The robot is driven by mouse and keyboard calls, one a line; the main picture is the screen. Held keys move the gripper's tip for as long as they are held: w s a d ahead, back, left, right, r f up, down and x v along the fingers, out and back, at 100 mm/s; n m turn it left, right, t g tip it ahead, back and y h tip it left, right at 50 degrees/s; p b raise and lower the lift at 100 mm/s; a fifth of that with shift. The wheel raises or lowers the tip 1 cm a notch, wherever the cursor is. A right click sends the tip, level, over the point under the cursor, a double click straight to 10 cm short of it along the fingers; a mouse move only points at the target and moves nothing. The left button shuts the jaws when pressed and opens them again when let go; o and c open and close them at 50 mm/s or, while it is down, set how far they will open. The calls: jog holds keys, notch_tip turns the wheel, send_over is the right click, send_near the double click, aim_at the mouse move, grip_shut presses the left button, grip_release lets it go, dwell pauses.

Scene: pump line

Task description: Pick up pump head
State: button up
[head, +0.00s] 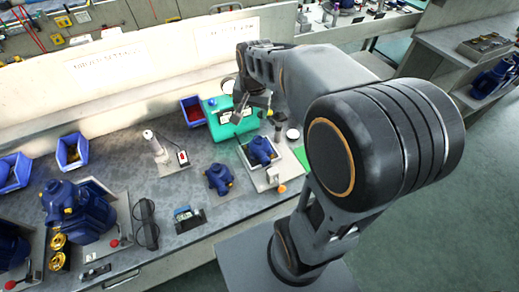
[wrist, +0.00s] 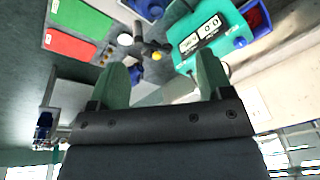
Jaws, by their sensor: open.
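Small dark blue pump parts sit on the bench in the head view. One pump head (head: 218,179) stands on the bare grey bench, left of centre. Another blue pump part (head: 261,150) sits on a light fixture plate (head: 262,180). I cannot tell which one the task means. My gripper (head: 250,106) is over the back of the bench, near the teal scale and behind the fixture, partly hidden by my arm. In the wrist view my gripper (wrist: 162,62) has its two green fingers wide apart with nothing between them. A blue part (wrist: 150,8) is cut by the top edge there.
The teal scale (head: 222,128) and a blue bin with red contents (head: 192,111) stand near the back panel. A large blue pump (head: 75,208) is at the left. A white-topped tool (head: 155,146) stands mid-bench. Green (wrist: 82,16) and red (wrist: 70,46) mats lie to one side.

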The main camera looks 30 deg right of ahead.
jog(key=w+d+f+m+g+b, duration=0.1)
jog(key=w+d+f+m, duration=0.3)
jog(key=f, duration=0.3)
jog(key=w+d+f+m+g+b, duration=0.1)
jog(key=w+d+f+m, duration=0.15)
jog(key=w+f, duration=0.35)
jog(key=m, duration=0.1)
send_over(257, 139)
notch_tip(257, 139, down, 8)
jog(key=shift+d+f+p, duration=0.15)
jog(key=shift+f+p, duration=0.1)
jog(key=shift+p, duration=0.05)
jog(key=shift+f+p, duration=0.8)
jog(key=shift+f, duration=2.4)
jog(key=shift+c, duration=0.3)
jog(key=c, duration=1.1)
